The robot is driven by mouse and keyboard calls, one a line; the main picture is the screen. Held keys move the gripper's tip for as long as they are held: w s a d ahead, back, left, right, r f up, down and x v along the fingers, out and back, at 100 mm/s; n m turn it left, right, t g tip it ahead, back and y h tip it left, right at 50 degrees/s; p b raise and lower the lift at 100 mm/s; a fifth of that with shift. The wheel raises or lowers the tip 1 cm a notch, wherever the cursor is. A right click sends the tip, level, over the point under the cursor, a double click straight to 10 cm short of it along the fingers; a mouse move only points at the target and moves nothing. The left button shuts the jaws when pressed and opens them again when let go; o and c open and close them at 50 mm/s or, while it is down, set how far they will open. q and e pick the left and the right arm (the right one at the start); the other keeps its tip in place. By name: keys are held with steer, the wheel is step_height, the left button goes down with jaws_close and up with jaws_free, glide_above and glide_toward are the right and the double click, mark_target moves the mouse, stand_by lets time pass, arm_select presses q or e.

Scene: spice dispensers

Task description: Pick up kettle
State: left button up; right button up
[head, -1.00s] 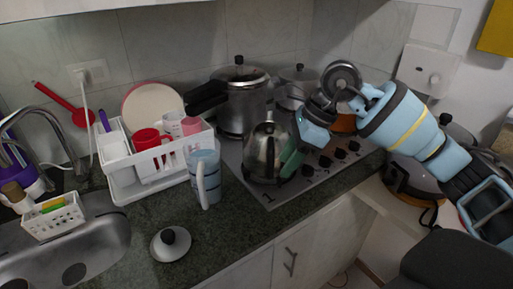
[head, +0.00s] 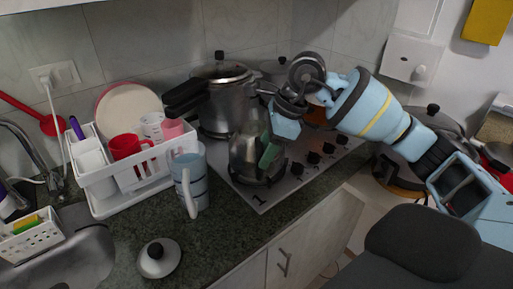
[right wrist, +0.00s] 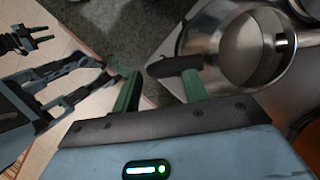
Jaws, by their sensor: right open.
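The kettle (head: 246,148) is a shiny metal vessel standing upright at the front left of the stove. Its body also shows in the right wrist view (right wrist: 250,45), with a black handle (right wrist: 172,66) pointing left. My right gripper (right wrist: 160,84) has green fingers that are open and apart. The right finger's tip is close by the handle; I cannot tell whether it touches. In the head view my right gripper (head: 270,155) reaches down at the kettle's right side, its fingers partly hidden by the wrist and overlapping the kettle. My left gripper is not in the head view.
A pressure cooker (head: 215,105) stands behind the kettle, its black handle pointing left. A blue mug (head: 190,180), a lid (head: 158,258) and a white dish rack (head: 105,190) are to the left. Stove knobs (head: 313,158) lie right. The front counter is partly clear.

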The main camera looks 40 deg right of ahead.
steer(key=shift+a+p+x, duration=0.2)
steer(key=shift+p+x, duration=0.15)
steer(key=shift+x, duration=2.25)
steer(key=shift+s, duration=0.2)
steer(key=shift+c, duration=0.2)
jaws_close()
steer(key=shift+r, duration=0.1)
